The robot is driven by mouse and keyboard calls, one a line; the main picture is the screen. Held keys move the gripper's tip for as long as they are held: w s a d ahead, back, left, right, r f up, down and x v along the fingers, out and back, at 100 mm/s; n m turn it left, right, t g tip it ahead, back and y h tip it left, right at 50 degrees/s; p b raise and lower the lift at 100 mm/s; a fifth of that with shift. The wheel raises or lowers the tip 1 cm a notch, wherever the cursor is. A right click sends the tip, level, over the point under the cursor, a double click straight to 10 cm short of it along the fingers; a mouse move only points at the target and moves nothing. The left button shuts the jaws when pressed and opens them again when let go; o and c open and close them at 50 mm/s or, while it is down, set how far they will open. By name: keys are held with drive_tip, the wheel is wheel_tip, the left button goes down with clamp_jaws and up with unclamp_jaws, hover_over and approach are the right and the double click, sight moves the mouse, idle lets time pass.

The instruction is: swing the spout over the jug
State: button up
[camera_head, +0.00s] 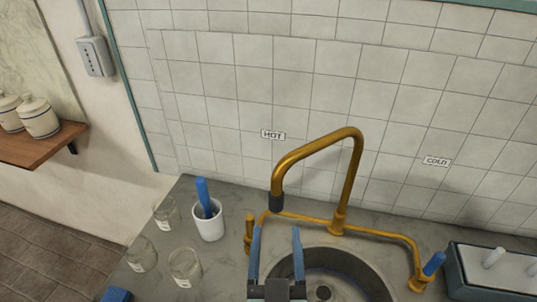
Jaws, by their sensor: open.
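The brass spout (316,141) rises from the pipework behind the sink and bends to the left. Its dark tip (276,202) points down near the sink's left rim. My gripper (276,232) is at the bottom of the view, with its two blue fingers apart and nothing seen between them. In the picture it lies just below the spout's tip; I cannot tell the gap in depth. I cannot make out a jug for certain. My gripper covers part of the sink's left side.
The round sink (374,272) is partly cut off below. A blue-handled cold tap (434,263) stands right, near a grey box (490,268). A white cup (209,226) holds a blue object. Three glass jars (141,254) stand on the counter at left. The tiled wall (220,90) closes the back.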

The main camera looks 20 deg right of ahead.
drive_tip(key=shift+r, duration=0.1)
drive_tip(key=p+x, duration=0.4)
drive_tip(key=x, duration=0.8)
drive_tip(key=shift+w, duration=0.4)
drive_tip(key=shift+d, duration=0.1)
clamp_jaws()
idle(0.8)
